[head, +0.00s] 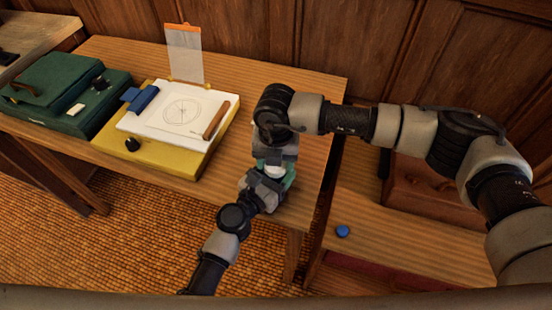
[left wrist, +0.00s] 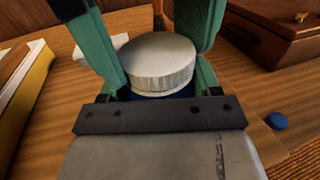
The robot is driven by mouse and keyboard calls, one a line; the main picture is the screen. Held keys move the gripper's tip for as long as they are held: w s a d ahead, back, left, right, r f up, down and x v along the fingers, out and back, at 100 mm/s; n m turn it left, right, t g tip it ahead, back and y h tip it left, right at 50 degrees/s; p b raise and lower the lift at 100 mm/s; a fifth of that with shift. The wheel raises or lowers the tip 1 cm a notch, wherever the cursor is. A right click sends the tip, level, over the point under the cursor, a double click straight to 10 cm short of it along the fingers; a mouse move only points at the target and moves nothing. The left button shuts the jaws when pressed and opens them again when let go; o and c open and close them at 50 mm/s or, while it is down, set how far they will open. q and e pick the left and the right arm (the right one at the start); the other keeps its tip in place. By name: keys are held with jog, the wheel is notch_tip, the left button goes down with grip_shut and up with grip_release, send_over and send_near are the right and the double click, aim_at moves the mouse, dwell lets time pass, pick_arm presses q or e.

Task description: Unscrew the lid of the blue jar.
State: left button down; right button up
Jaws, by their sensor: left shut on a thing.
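The blue jar (left wrist: 183,95) shows as a narrow blue strip under its pale, ribbed round lid (left wrist: 158,62) in the left wrist view. The lid sits on the jar. My left gripper (head: 277,179) is shut on the jar, with its teal fingers on either side, near the table's right end. In the head view a bit of the white lid (head: 275,170) shows between the two grippers; the jar body is hidden. My right gripper (head: 274,153) points down just above the lid. Its fingertips are not clear, and I cannot tell whether it touches the lid.
A yellow board (head: 165,167) with white paper, a brown-handled tool (head: 216,120) and a blue block (head: 143,98) lies left of the grippers. A green case (head: 65,92) is farther left. A blue disc (head: 342,231) and a brown case (head: 430,190) are on a bench at right.

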jog(key=o, duration=1)
jog(key=shift+r, duration=0.1)
jog(key=shift+a+r, duration=0.1)
jog(key=shift+r, duration=0.3)
notch_tip(320, 180, up, 4)
jog(key=shift+f, duration=0.25)
jog(key=shift+c, duration=0.2)
jog(key=m, duration=0.1)
jog(key=r+m, duration=0.1)
jog(key=shift+r+m, duration=0.25)
jog(key=shift+m, duration=0.15)
jog(key=r+m, duration=0.1)
jog(key=m, duration=0.3)
jog(key=shift+r, duration=0.4)
jog(key=shift+f, duration=3.95)
